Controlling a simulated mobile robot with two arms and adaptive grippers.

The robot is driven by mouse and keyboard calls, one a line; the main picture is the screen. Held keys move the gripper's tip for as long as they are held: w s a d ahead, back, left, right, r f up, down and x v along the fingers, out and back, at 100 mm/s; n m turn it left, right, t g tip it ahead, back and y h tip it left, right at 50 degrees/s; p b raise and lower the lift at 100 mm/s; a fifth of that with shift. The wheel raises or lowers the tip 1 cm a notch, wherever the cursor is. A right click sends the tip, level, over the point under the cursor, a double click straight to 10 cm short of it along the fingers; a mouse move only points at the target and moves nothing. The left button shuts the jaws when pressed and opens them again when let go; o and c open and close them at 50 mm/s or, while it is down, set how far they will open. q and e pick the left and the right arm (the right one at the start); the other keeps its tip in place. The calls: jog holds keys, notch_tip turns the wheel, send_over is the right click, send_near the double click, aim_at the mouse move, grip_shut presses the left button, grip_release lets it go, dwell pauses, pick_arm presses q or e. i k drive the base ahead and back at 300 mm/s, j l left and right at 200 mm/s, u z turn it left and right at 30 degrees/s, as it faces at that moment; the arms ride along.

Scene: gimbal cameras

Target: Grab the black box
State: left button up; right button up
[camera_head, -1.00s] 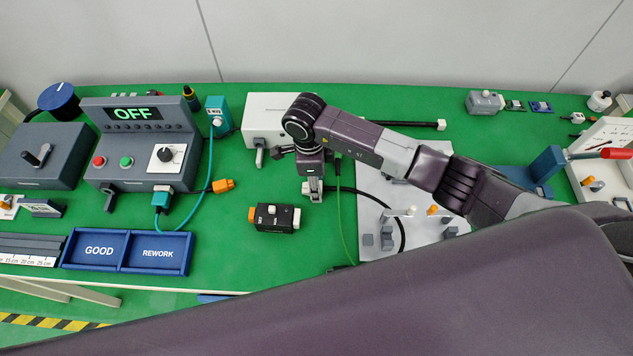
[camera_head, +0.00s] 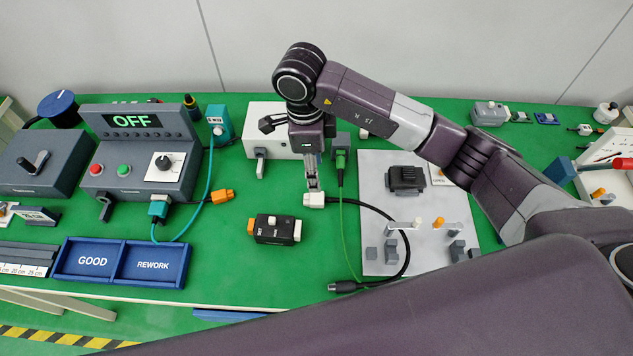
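A small black box (camera_head: 275,230) with an orange end, a white end and a white knob on top lies on the green table, left of my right gripper. Another dark, blocky part (camera_head: 406,179) sits on the light grey plate. My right gripper (camera_head: 313,187) points down, directly above a white connector (camera_head: 314,200) on a black cable. Its fingers look close together, and I cannot tell whether they touch the connector or how far they are parted. It is apart from the black box. My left gripper is out of view.
A grey control box (camera_head: 142,165) showing OFF stands at the left. Blue GOOD and REWORK trays (camera_head: 152,262) lie at the front left. A white box (camera_head: 266,118) stands behind my gripper. Cables cross the table near the grey plate (camera_head: 380,265). Green table is clear around the black box.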

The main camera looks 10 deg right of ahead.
aim_at(287, 231)
jog(key=k, duration=1.5)
